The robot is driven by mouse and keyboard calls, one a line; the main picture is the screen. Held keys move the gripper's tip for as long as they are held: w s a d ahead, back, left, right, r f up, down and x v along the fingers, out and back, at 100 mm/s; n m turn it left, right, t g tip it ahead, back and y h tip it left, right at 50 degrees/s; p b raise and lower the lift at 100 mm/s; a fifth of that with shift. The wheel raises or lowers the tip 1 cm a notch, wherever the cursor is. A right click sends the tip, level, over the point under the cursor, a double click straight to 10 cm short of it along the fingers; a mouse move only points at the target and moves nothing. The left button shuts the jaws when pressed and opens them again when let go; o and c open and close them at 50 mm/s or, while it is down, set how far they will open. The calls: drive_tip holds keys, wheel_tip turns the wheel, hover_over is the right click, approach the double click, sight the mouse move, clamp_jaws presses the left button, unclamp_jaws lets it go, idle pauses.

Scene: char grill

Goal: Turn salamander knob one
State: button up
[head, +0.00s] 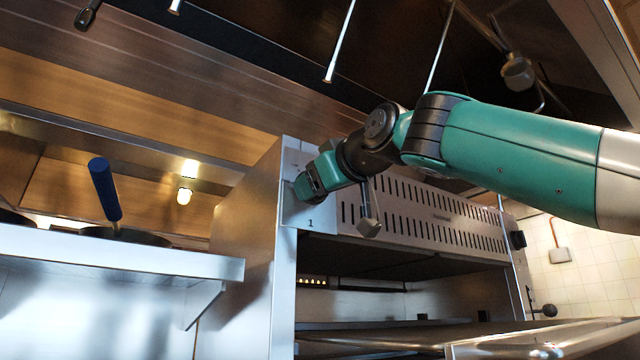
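The salamander (425,212) is a steel box with a slotted front panel and an open cooking space below. Its left front panel carries a printed "1" (311,224). My gripper (303,187) is at this panel, just above the "1", with its teal end against or very close to the panel. Knob one is not visible; my gripper covers the area above the label. The fingers are too small and too hidden to show whether they are open or shut, or whether they touch a knob.
A grey lever end (369,226) hangs in front of the slotted panel, just right of my wrist. A steel shelf (120,257) with a blue-handled pan (105,190) stands at the left. A dark knob (517,240) sits at the salamander's right end. Thin rods hang above.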

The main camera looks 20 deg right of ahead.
drive_tip(key=shift+n, duration=1.6)
drive_tip(key=o, duration=0.9)
drive_tip(key=shift+s+d, duration=0.1)
